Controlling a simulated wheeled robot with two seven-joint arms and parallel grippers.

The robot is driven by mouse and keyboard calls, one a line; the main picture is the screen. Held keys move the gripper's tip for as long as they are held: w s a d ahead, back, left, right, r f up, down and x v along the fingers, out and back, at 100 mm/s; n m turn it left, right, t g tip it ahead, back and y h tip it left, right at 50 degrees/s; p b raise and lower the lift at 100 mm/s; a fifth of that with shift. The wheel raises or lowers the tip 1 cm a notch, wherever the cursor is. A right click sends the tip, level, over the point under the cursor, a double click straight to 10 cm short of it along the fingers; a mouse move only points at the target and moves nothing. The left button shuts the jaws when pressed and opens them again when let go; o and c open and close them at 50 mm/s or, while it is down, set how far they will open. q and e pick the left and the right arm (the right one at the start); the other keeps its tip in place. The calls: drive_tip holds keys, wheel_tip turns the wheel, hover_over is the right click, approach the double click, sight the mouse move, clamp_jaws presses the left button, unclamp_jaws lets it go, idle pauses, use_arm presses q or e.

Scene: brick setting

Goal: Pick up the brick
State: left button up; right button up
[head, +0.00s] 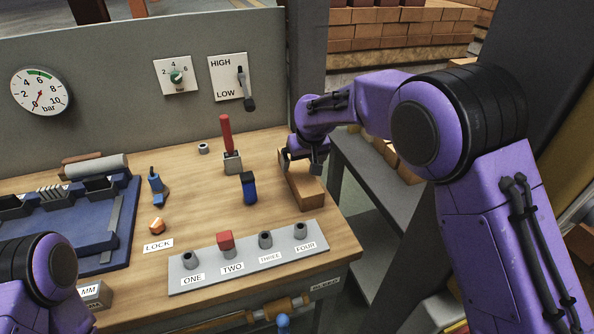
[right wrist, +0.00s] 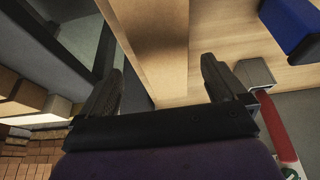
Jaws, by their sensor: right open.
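The brick (head: 308,193) is a light brown block lying at the right edge of the wooden bench top, behind the labelled strip. My right gripper (head: 302,163) is over its far end, pointing down. In the right wrist view the brick (right wrist: 150,42) runs up between the two spread fingers of the gripper (right wrist: 160,82), which is open. A gap shows between the right finger and the brick. I cannot tell whether the left finger touches it. My left arm shows at the lower left, but its gripper is out of the picture.
A blue-handled switch (head: 249,188) and a red lever (head: 227,140) stand left of the brick. In front is a grey strip (head: 215,280) with several pegs, one with a red cap. A blue tray (head: 120,225) is at left. Stacked bricks (head: 400,30) are behind.

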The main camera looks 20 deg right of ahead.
sight(299, 168)
drive_tip(key=shift+w+f, duration=0.1)
drive_tip(key=shift+f, duration=0.35)
drive_tip(key=x, duration=0.3)
drive_tip(key=p+x, duration=0.1)
drive_tip(key=x, duration=0.2)
drive_tip(key=shift+w+a, duration=0.2)
drive_tip(key=shift+w, duration=0.2)
drive_tip(key=shift+r, duration=0.1)
drive_tip(key=c, duration=1.4)
drive_tip(key=shift+c, duration=0.8)
drive_tip(key=shift+r, duration=0.15)
